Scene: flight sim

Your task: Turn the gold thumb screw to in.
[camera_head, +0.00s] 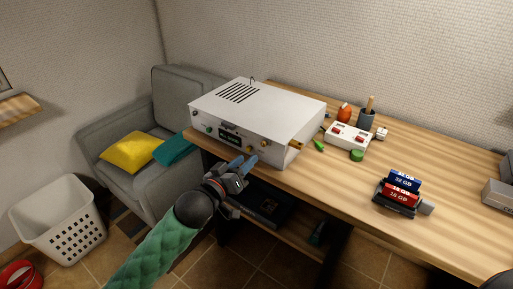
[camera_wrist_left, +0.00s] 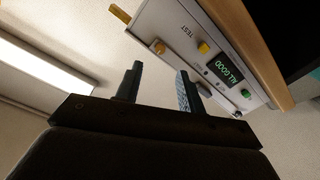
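The white box device (camera_head: 250,105) stands on the wooden desk. Its front panel also shows in the left wrist view (camera_wrist_left: 225,45). A round gold knob (camera_wrist_left: 159,47), which looks like the thumb screw, sits near the panel's end. A yellow knob (camera_wrist_left: 203,47) is beside it, near the word TEST. The lit display reads ALL GOOD (camera_wrist_left: 224,70). My left gripper (camera_head: 247,163) is just in front of the panel's right part. In the left wrist view its fingers (camera_wrist_left: 159,88) are apart with nothing between them, short of the gold knob. My right gripper is out of view.
A gold bar (camera_head: 297,143) sticks out at the box's right end. A white unit with red switches (camera_head: 348,135), a dark cup (camera_head: 367,118) and a holder with blue and red blocks (camera_head: 398,195) are on the desk (camera_head: 330,175). A sofa (camera_head: 170,95) stands left.

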